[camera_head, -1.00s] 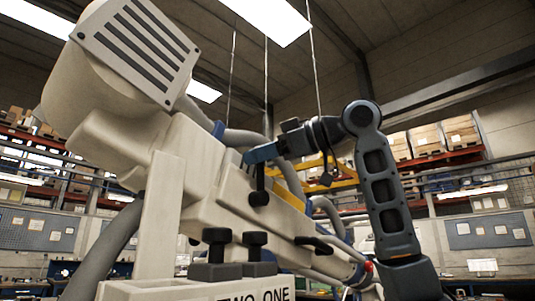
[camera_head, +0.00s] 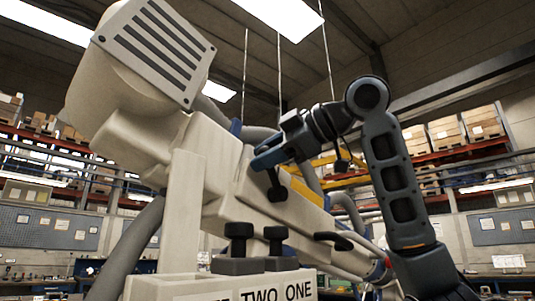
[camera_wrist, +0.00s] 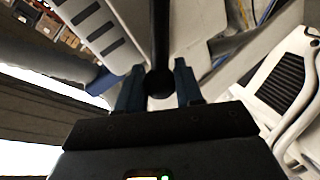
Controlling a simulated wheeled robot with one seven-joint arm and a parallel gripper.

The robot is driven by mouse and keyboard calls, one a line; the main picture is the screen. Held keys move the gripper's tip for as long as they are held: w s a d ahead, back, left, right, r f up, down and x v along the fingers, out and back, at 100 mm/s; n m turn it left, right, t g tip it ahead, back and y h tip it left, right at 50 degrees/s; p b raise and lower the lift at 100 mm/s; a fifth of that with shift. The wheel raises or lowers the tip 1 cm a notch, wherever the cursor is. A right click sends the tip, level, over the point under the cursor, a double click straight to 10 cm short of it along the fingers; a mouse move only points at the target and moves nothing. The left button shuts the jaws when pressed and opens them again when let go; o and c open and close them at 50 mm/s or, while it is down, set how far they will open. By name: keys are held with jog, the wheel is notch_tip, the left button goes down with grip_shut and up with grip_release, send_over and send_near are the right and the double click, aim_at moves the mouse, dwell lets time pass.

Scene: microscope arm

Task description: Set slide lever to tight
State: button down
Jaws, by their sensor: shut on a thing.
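The slide lever (camera_head: 276,187) is a short black lever with a rounded end on the side of the big cream microscope arm (camera_head: 190,150). My gripper (camera_head: 258,161) comes in from the right with its blue fingers at the lever's upper part. In the wrist view, a black rod ending in a ball (camera_wrist: 160,84) stands between the two blue fingers (camera_wrist: 158,88). My gripper is shut on the lever. The fingers hide part of it in the head view, and I cannot read any tight marking there.
Two black knobs (camera_head: 240,236) stand on a base lettered "TWO ONE" (camera_head: 275,293) below the lever. A grey vented box (camera_head: 155,45) is at the upper left. Another black handle (camera_head: 333,240) is lower right. Grey hoses run behind the arm.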

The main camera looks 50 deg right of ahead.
jog(key=shift+f, duration=0.1)
jog(key=c, duration=0.8)
grip_release()
jog(key=shift+o, duration=0.2)
jog(key=b+v, duration=0.1)
jog(key=v, duration=0.7)
jog(key=shift+w+a, duration=0.1)
